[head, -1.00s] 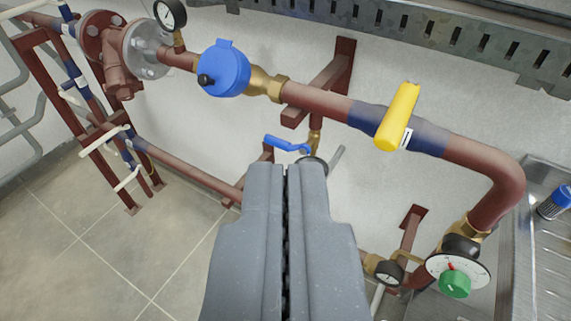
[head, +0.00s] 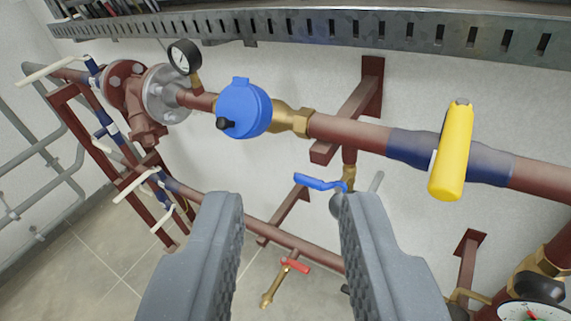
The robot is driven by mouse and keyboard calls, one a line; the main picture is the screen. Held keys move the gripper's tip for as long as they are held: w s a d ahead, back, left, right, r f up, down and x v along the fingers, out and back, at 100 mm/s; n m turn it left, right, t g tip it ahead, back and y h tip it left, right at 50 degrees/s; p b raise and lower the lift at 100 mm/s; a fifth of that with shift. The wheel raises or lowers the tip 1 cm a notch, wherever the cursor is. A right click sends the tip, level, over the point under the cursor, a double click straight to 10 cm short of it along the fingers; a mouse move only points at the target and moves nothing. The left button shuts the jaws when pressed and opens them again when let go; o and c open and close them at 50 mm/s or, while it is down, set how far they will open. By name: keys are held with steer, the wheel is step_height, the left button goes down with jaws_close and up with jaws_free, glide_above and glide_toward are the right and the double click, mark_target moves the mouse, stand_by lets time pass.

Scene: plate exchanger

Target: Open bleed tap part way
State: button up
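Two small lever taps show, and no label tells which is the bleed tap. One has a blue lever (head: 318,183) on a brass body below the upper pipe. The other has a red lever (head: 295,265) and a brass spout (head: 270,292) under the lower pipe. My gripper (head: 290,208) is open and empty. Its fingers stand wide apart in front of the lower pipe (head: 265,231). The red-lever tap shows between them, apart from both. The right finger covers part of the blue-lever tap's surroundings.
A yellow handle (head: 453,155) sticks out from the upper pipe (head: 350,133). A blue round meter (head: 243,108) and a pressure gauge (head: 184,57) sit further left. A perforated metal tray (head: 330,30) runs above. A dial (head: 530,310) is cut off at lower right.

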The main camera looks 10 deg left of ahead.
mark_target(306, 186)
steer(key=w+a+f+m+t+y+p, duration=0.1)
steer(key=w+a+f+m+p, duration=0.2)
steer(key=w+f+m+p, duration=0.85)
steer(key=w+f+m+t+h+p, duration=0.1)
steer(key=w+f+m+h+p, duration=0.15)
steer(key=f, duration=0.55)
steer(key=w+f+m+h+p, duration=0.1)
steer(key=f+m+h+p, duration=0.2)
steer(key=f, duration=0.5)
steer(key=shift+m+y, duration=0.65)
steer(key=shift+m, duration=0.05)
steer(key=w, duration=0.4)
steer(key=w+d, duration=0.1)
steer(key=w, duration=0.8)
steer(key=shift+w+d+r+b, duration=0.15)
steer(key=shift+w+d+b, duration=0.15)
steer(key=shift+w+b, duration=0.1)
jaws_close()
